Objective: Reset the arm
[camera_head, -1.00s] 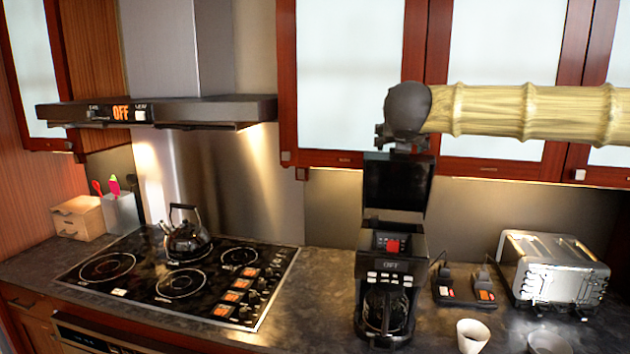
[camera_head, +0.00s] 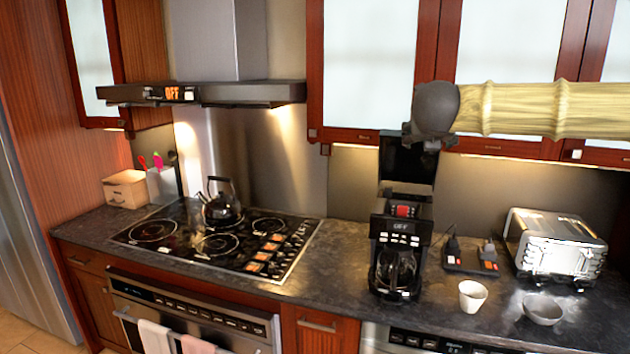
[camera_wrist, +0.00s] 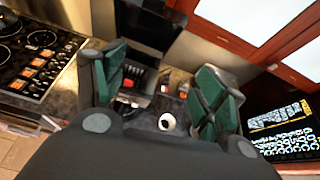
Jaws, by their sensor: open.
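My arm, with a bamboo-like surface, reaches in from the right edge in the head view and ends in a dark wrist (camera_head: 435,108) in front of the upper cabinets. My gripper (camera_wrist: 158,85) shows in the wrist view with its two green-padded fingers spread apart and nothing between them touching the pads. Its fingertips are not clear in the head view. The black coffee maker (camera_head: 400,245) stands on the counter below the wrist. The white cup (camera_wrist: 166,121) shows beyond the fingers in the wrist view.
The stovetop (camera_head: 160,255) carries a black kettle (camera_head: 222,206). A white cup (camera_head: 472,295), a bowl (camera_head: 542,311) and a toaster (camera_head: 555,245) stand on the right counter. The range hood (camera_head: 200,94) and upper cabinets (camera_head: 370,60) are behind. A fridge (camera_head: 25,250) stands at left.

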